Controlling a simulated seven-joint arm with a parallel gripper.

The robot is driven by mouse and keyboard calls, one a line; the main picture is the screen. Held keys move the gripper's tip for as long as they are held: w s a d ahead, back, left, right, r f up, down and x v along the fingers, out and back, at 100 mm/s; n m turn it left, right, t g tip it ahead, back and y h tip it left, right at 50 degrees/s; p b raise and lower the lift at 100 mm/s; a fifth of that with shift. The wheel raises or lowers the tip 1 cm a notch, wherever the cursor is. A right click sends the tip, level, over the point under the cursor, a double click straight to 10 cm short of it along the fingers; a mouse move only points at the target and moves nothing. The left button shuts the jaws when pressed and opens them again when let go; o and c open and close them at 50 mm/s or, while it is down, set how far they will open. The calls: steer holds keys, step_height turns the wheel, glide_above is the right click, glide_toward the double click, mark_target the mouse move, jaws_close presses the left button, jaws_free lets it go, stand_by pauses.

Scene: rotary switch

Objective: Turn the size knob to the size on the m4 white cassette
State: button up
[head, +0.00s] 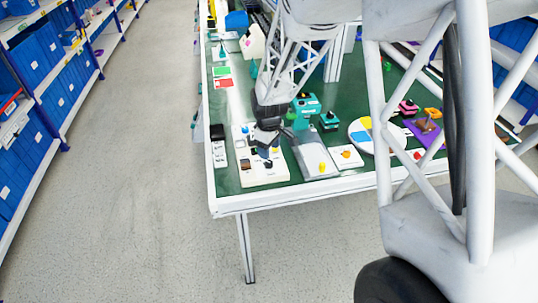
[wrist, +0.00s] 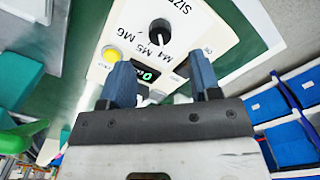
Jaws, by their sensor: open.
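The white switch panel (head: 262,179) lies on the green table near its front left. In the wrist view the panel (wrist: 205,30) shows a black round size knob (wrist: 160,28) beside the printed marks M4, M5 and M6. A light pointer on the knob faces the marks, near M4 and M5; I cannot tell exactly which. My gripper (wrist: 159,64) is open, its two blue fingers apart above the panel, with the knob beyond their tips and not between them. In the head view my gripper (head: 265,142) hides part of the panel. I cannot make out an M4 label on any cassette.
A yellow button (wrist: 111,54) and a green-lit display (wrist: 148,75) are on the panel near the fingers. A grey plate with a yellow piece (head: 322,167) stands right of the panel. Small black-and-white items (head: 218,146) lie left of it.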

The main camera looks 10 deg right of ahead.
steer(key=shift+r, duration=0.8)
steer(key=shift+s+r, duration=0.25)
steer(key=shift+r, duration=0.15)
steer(key=s+d+r+m+t, duration=0.15)
steer(key=s+r+m, duration=0.25)
steer(key=s+r, duration=1.05)
steer(key=s+d+r+m, duration=0.1)
steer(key=s+r+m, duration=0.1)
steer(key=s, duration=0.7)
steer(key=s+r+m+t, duration=0.1)
steer(key=s+r+m, duration=0.2)
steer(key=s, duration=0.6)
steer(key=shift+s+d+r, duration=0.35)
steer(key=shift+s+r, duration=0.05)
steer(key=shift+r, duration=0.55)
